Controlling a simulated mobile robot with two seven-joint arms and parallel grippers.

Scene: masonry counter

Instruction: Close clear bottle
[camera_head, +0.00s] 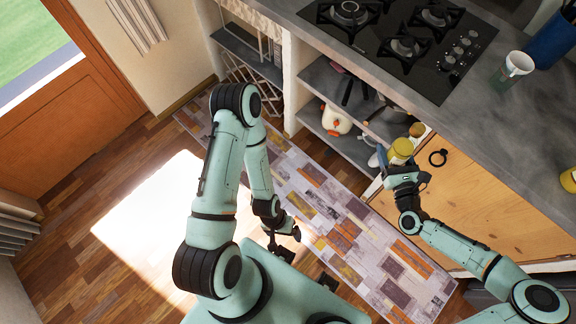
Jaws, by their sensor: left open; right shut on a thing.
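My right gripper (398,165) is in front of the open shelves under the counter. It is shut on a small yellow cylindrical thing (402,148), which appears to stand upright between the fingers. Whether this is the clear bottle or its cap, I cannot tell at this size. A pale, shiny shape (374,160) beside the gripper is partly hidden by it. My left gripper (284,240) is open and empty, low over the patterned rug, well away from the shelves. No clearly recognisable clear bottle shows.
Shelves below hold a white pot-like thing (336,121). A wooden cabinet door (470,200) with a dark ring handle adjoins them. The rug (345,225) is clear.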

